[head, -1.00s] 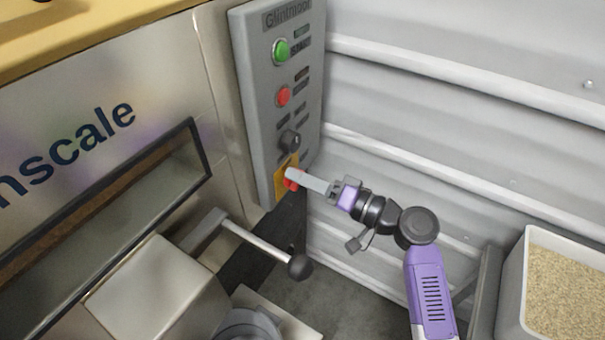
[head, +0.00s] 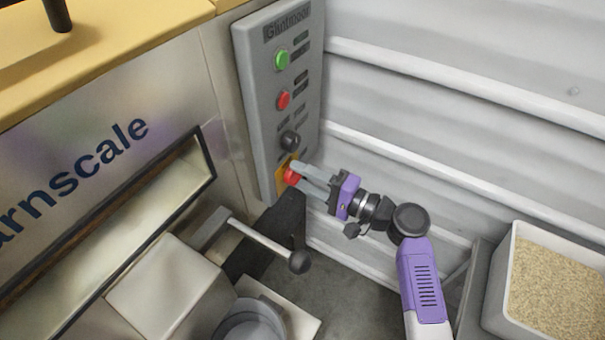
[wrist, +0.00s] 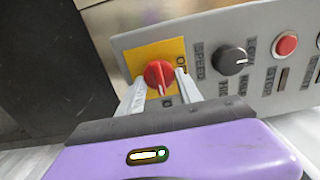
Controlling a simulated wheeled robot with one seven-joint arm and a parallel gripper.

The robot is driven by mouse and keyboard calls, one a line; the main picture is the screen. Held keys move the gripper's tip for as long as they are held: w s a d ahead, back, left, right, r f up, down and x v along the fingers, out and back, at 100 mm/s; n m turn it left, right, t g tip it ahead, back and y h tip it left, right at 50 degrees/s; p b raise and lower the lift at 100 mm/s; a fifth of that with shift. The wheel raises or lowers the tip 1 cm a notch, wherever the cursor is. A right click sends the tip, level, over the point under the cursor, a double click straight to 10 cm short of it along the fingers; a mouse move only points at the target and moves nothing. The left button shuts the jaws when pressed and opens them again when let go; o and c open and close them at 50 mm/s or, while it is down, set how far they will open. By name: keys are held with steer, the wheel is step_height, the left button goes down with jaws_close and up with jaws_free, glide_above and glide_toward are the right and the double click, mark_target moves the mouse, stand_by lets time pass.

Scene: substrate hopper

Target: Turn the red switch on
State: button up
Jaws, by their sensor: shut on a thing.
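The red switch (head: 291,176) is a rotary knob on a yellow plate (head: 281,184) at the bottom of the grey control panel (head: 262,110). In the wrist view the red switch (wrist: 159,76) sits between my two fingertips, its ridge running roughly up and down in the picture. My gripper (head: 297,172) reaches the panel from the right and is shut on the switch, a finger on either side. It also shows in the wrist view (wrist: 160,82). Lettering on the yellow plate (wrist: 140,55) is partly covered by the fingers and knob.
Above the switch are a black speed knob (head: 290,140), a red button (head: 284,100) and a green button (head: 282,59). A lever with a black ball (head: 299,262) juts out below. A bin of grain (head: 497,290) stands at the right, near my arm.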

steer(key=shift+d+f, duration=0.1)
stand_by(0.3)
steer(key=o, duration=1.3)
steer(key=shift+o, duration=0.2)
steer(key=v, duration=0.7)
steer(key=shift+s+d, duration=0.25)
steer(key=shift+d, duration=0.05)
